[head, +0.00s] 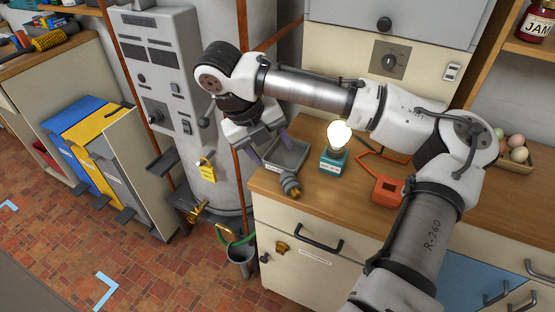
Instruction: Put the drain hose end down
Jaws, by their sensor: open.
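My gripper (269,148) is open, its two purple-tipped fingers pointing down over the left end of the wooden counter, by the grey tray (300,150). I see nothing held between the fingers. A green hose (238,239) curves at the foot of the tall grey unit, by the rim of a small grey bucket (242,254). I cannot tell whether this is the drain hose, or where its end lies. A grey, rounded fitting (290,184) lies on the counter just in front of the tray, below and right of my gripper.
A lit bulb on a teal base (333,162) and an orange box with a cord (387,190) stand on the counter. The tall grey unit (170,80) carries a yellow tag (207,170) and a brass tap (197,212). Eggs in a box (516,150) sit right. Tiled floor at left is open.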

